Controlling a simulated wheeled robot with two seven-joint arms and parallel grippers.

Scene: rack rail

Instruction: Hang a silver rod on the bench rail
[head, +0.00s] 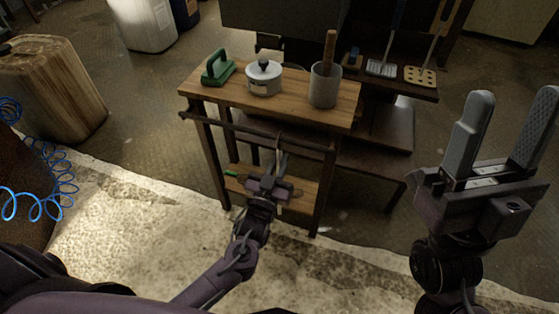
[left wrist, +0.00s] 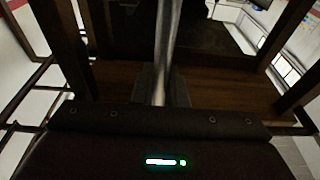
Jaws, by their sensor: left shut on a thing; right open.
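My left gripper (head: 277,168) is shut on a silver rod (head: 280,143) in front of the wooden bench (head: 225,92). The rod stands roughly upright, its top end level with the dark bench rail (head: 230,125) along the bench's front. I cannot tell whether the rod's top touches the rail or sits over it. In the left wrist view the rod (left wrist: 168,45) runs up from between the fingers (left wrist: 160,88); its upper end is out of frame. My right gripper (head: 511,112) is open and empty, raised at the right, far from the bench.
On the bench top are a green-handled tool (head: 217,68), a lidded white pot (head: 264,78) and a grey crock (head: 325,86) with a wooden handle. A lower shelf (head: 300,196) is below. Spatulas (head: 383,67) lie on a dark table behind.

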